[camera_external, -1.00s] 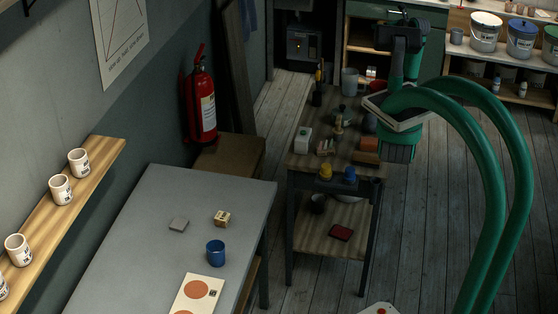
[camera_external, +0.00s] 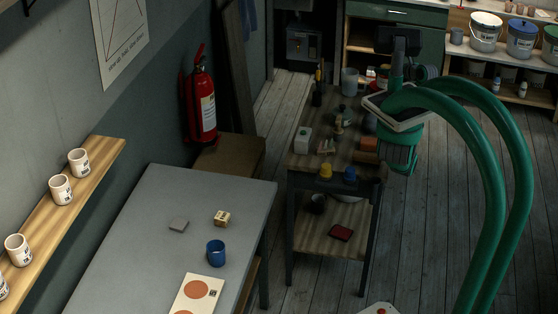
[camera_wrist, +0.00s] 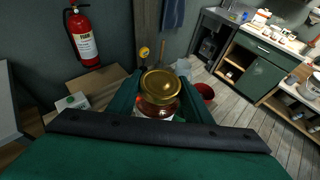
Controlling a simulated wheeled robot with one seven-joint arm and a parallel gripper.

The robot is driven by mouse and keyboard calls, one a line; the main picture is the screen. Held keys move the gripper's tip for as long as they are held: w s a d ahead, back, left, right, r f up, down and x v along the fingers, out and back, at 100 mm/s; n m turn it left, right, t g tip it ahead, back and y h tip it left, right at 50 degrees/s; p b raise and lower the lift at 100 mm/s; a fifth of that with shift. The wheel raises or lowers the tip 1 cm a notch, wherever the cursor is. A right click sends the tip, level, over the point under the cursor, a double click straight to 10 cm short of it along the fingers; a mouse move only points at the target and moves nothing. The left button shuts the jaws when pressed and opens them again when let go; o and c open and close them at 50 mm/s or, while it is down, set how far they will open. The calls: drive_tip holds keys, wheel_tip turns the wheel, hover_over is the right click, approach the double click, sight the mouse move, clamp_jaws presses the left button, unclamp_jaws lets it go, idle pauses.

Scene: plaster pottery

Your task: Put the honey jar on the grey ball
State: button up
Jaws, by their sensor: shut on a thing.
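In the wrist view the honey jar (camera_wrist: 160,86), with a gold lid and an amber-red body, stands between my gripper's green fingers (camera_wrist: 158,104). The fingers are shut on it. In the external view my gripper (camera_external: 400,157) is beside the right edge of the wooden workbench (camera_external: 328,165); the jar cannot be made out there. A dark grey rounded thing (camera_external: 370,123) at the bench's right edge, just left of my gripper, may be the grey ball. It is partly hidden and dim, so I cannot be sure.
The floor (camera_external: 450,190) right of the bench is largely clear.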

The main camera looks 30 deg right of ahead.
drive_tip(key=s+a+f, duration=0.4)
drive_tip(key=a+f, duration=0.1)
drive_tip(key=f, duration=0.2)
drive_tip(key=shift+w+d+f, duration=1.2)
drive_tip(key=shift+w+f, duration=0.85)
drive_tip(key=shift+f, duration=0.05)
drive_tip(key=shift+w+d+f, duration=1.2)
drive_tip(key=shift+w+f, duration=0.85)
drive_tip(key=shift+f, duration=0.05)
drive_tip(key=shift+w+d+f, duration=1.2)
drive_tip(key=shift+w+f, duration=0.85)
drive_tip(key=shift+f, duration=0.05)
drive_tip(key=shift+f, duration=0.1)
drive_tip(key=o, duration=1.5)
drive_tip(key=shift+f, duration=0.1)
